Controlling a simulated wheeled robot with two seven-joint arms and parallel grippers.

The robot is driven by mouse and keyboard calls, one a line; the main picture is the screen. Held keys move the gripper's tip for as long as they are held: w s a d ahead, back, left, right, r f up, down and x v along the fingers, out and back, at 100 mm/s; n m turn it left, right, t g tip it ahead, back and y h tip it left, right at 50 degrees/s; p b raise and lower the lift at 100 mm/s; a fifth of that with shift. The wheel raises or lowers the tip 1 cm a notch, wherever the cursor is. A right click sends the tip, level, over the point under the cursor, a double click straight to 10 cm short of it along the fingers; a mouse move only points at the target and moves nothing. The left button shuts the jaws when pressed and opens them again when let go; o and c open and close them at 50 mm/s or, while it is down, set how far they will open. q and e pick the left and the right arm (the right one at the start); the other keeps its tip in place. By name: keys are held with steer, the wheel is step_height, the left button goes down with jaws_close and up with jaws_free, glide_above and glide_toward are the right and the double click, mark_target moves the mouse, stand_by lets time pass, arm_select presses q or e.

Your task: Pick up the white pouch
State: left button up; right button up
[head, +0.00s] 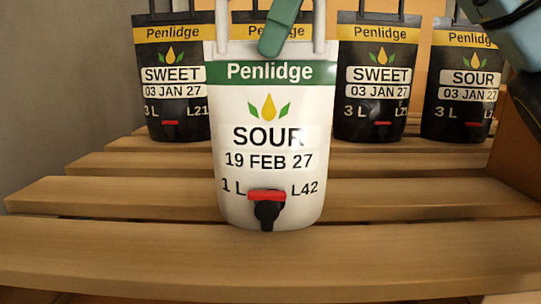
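The white pouch (266,205) stands upright on the wooden slats in the middle of the head view. It has a green band reading Penlidge, the words SOUR, 19 FEB 27, 1 L and L42, and a black tap with a red lever low on its front. Its white handle rises out of the top of the picture, and a green tag or clip lies across the top. Part of my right gripper (503,12) shows at the top right corner, apart from the white pouch; its fingers are not clear. My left gripper is not in view.
Black pouches with yellow bands stand behind: a SWEET one (172,105) at left, a SWEET one (372,110) right of the white pouch, and a SOUR one (462,108) farther right. Slats (100,240) have gaps. A grey wall (60,80) bounds the left. Front slats beside the white pouch are clear.

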jaws_close()
steer(key=shift+r, duration=0.1)
stand_by(1.0)
